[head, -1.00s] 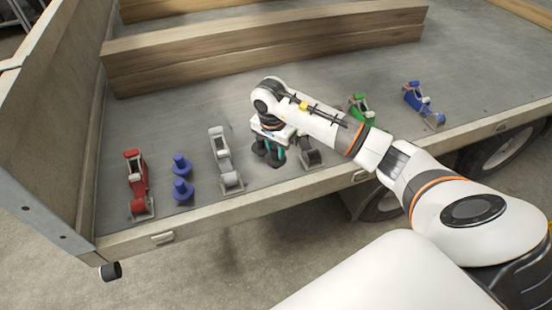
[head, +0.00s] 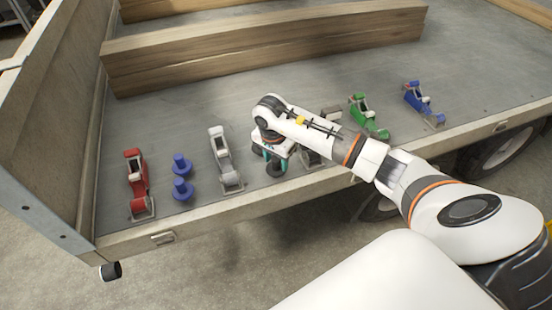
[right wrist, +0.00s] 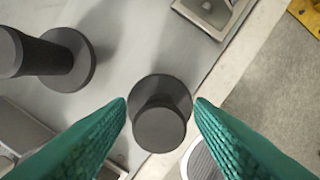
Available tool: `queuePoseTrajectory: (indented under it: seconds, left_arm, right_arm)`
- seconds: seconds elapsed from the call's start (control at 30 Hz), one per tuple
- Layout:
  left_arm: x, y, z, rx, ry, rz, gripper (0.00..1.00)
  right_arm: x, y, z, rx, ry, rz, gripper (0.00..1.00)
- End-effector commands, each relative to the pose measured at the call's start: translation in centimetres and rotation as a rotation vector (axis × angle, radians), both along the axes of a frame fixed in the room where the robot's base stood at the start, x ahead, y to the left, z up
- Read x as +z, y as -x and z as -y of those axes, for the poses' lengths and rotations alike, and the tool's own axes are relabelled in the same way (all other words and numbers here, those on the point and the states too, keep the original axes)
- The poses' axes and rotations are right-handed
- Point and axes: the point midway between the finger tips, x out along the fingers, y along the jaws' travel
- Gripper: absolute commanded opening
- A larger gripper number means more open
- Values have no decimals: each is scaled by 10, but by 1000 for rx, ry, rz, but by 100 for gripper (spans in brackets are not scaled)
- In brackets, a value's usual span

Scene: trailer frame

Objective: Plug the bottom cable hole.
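A dark grey plug (right wrist: 160,130) with a round flange and a narrower knob stands on the truck bed near its front edge. It also shows under my right gripper in the head view (head: 276,169). My right gripper (right wrist: 160,103) is open, its green fingertips on either side of this plug with gaps to both. A second dark grey plug (right wrist: 68,62) stands to the left in the wrist view. Two blue plugs (head: 182,187) stand further left on the bed in the head view. I cannot identify the bottom cable hole. My left gripper is not in view.
On the bed stand a red clamp (head: 138,185), a grey clamp (head: 224,160), a green clamp (head: 367,117) and a blue clamp (head: 423,104). Another grey clamp is partly behind my right arm. Wooden beams (head: 270,50) lie behind.

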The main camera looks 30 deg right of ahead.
Motion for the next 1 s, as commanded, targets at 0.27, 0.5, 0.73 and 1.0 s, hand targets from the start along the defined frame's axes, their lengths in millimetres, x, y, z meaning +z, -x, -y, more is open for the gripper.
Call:
queuePoseTrajectory:
  seconds: [0.27,0.5,0.73,1.0]
  left_arm:
    - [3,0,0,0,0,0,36]
    - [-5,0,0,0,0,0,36]
    - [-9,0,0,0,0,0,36]
    - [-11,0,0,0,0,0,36]
  right_arm:
    - [1,0,-1,-1,-1,0,48]
    - [41,2,-4,3,5,7,48]
    - [90,5,-11,-1,1,5,48]
    - [118,8,-14,-1,1,0,48]
